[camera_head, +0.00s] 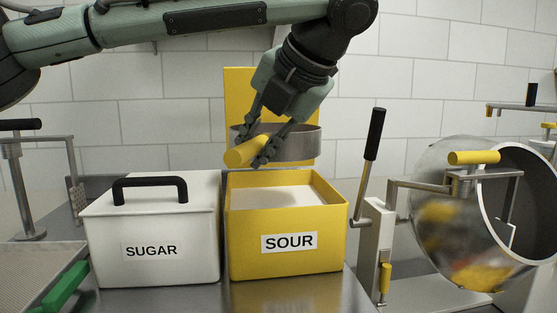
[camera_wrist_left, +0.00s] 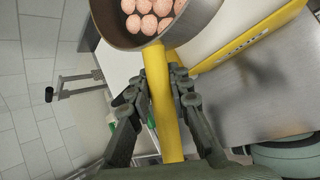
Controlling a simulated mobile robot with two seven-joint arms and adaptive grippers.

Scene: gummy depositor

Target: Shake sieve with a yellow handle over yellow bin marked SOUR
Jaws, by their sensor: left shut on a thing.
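My left gripper (camera_head: 259,141) is shut on the yellow handle of the sieve (camera_head: 306,143), a round grey metal pan. It holds the sieve above the yellow bin marked SOUR (camera_head: 330,262), toward its back. The bin is open, with pale powder inside. In the left wrist view the fingers (camera_wrist_left: 163,95) close around the yellow handle, and the sieve (camera_wrist_left: 110,28) holds several round, pinkish, coated pieces. A yellow lid or panel (camera_head: 238,95) stands upright behind the sieve. My right gripper does not show.
A white bin marked SUGAR (camera_head: 105,262) with a black-handled lid stands directly left of the yellow bin. A black-handled lever (camera_head: 373,140) rises to its right. A clear-fronted drum (camera_head: 470,225) with colourful contents is farther right. A green handle (camera_head: 64,288) is at lower left.

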